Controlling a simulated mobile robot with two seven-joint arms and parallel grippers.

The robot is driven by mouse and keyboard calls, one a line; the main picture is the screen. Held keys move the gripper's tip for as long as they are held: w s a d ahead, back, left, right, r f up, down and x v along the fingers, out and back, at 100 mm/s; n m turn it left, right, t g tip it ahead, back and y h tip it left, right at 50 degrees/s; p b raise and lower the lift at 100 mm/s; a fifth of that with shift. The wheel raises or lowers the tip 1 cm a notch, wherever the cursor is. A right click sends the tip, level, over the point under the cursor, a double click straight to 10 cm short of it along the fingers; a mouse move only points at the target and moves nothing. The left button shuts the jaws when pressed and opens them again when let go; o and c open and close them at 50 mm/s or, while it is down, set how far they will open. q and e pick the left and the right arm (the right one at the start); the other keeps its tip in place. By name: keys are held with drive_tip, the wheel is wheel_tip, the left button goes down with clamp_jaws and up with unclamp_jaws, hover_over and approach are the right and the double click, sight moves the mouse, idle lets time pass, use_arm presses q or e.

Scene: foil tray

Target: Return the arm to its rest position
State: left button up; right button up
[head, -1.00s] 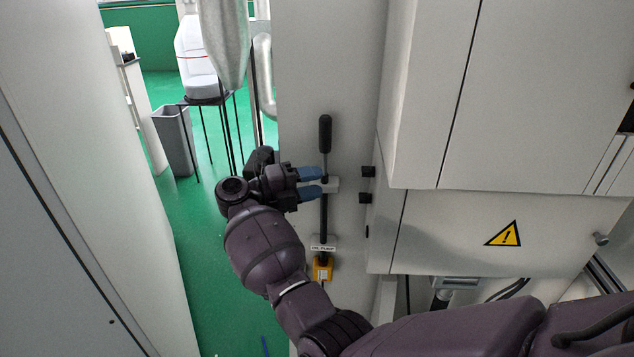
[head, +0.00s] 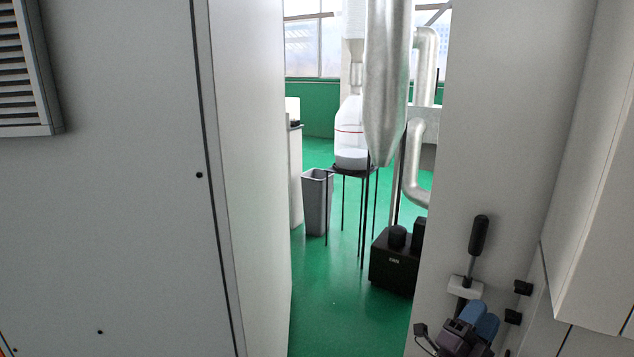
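My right gripper (head: 480,318) shows at the bottom right of the head view, with two blue fingertips and a dark purple body cut off by the lower edge. It is just below the white bracket (head: 465,288) of a lever. Whether it touches the bracket cannot be told. The two fingertips lie close together in this view, so whether they are open or shut is unclear. The lever's black handle (head: 479,236) points up and tilts slightly right. Most of my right arm is out of the picture. My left arm and gripper are not in view.
Grey cabinets stand on the left (head: 120,200) and right (head: 600,200). Between them is a passage with a green floor (head: 335,290). Further back are a grey bin (head: 316,203), a black box (head: 394,264) and a clear vessel on a thin-legged stand (head: 351,145). Black knobs (head: 522,288) stick out near the gripper.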

drive_tip(key=s+a+f+n+g+y, duration=0.2)
drive_tip(key=s+f+n+y, duration=0.7)
drive_tip(key=s+f+n, duration=0.3)
drive_tip(key=s+a+f+n+g+y, duration=0.2)
drive_tip(key=s+f+n+y, duration=0.8)
drive_tip(key=s, duration=0.5)
drive_tip(key=shift+s+f+n+y, duration=0.3)
drive_tip(key=shift+s+f+n, duration=0.05)
drive_tip(key=shift+f+n, duration=0.55)
drive_tip(key=shift+a, duration=0.1)
